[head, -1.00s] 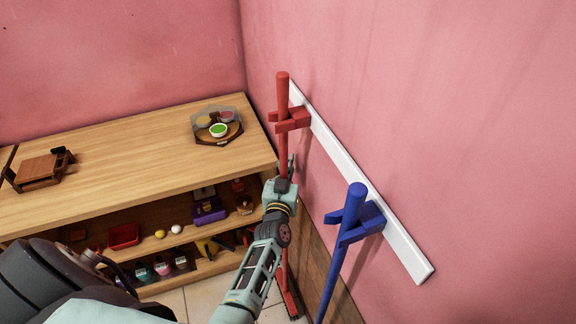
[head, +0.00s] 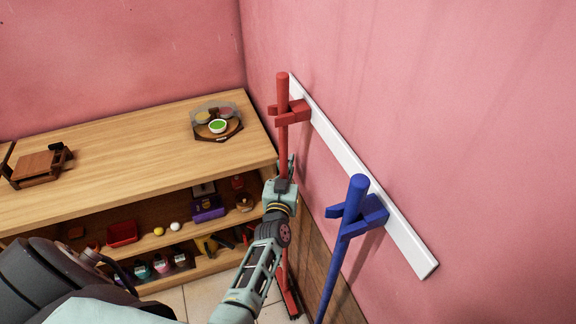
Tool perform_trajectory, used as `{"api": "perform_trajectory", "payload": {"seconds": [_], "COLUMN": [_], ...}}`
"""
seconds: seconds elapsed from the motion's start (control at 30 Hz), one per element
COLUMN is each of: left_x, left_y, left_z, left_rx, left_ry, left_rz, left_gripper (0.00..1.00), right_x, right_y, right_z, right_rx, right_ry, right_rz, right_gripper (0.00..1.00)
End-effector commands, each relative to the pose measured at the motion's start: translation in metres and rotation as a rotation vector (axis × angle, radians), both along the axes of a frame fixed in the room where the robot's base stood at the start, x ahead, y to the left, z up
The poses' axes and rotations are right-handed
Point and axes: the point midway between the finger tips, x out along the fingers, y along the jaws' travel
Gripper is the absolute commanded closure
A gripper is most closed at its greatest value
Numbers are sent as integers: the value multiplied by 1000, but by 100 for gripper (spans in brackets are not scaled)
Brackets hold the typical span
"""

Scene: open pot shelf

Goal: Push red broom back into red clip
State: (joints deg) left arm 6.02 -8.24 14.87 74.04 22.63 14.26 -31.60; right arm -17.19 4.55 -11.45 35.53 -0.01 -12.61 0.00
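The red broom (head: 282,137) stands nearly upright along the pink wall, its head low on the floor. The upper handle is at the red clip (head: 297,111), with a prong showing on each side. I cannot tell how deep the handle sits in the clip. My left gripper (head: 287,172) is at the handle below the clip. One finger shows just right of the handle; the other finger and the contact are hidden, so I cannot tell whether it is shut. My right gripper is not in view.
The white rail (head: 350,158) on the wall carries both clips. A blue broom (head: 343,240) stands at the blue clip (head: 373,212), right of my forearm. A wooden shelf unit (head: 110,160) with small items stands left of the red broom.

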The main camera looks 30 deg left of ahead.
Motion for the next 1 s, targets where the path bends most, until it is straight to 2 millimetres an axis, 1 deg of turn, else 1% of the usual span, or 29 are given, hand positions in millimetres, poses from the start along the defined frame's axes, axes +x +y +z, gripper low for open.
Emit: {"api": "perform_trajectory", "payload": {"seconds": [0.4, 0.7, 1.0], "left_x": [0, 0, 0], "left_y": [0, 0, -1], "left_z": [-1, -1, -3], "left_rx": [1, 0, -1], "left_ry": [-2, -1, 4], "left_rz": [0, 0, -1], "left_gripper": [100, 74, 73], "right_x": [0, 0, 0], "right_y": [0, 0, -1], "right_z": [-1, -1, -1], "right_rx": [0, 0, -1], "right_ry": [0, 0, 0], "right_rz": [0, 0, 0], "right_gripper": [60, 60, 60]}}
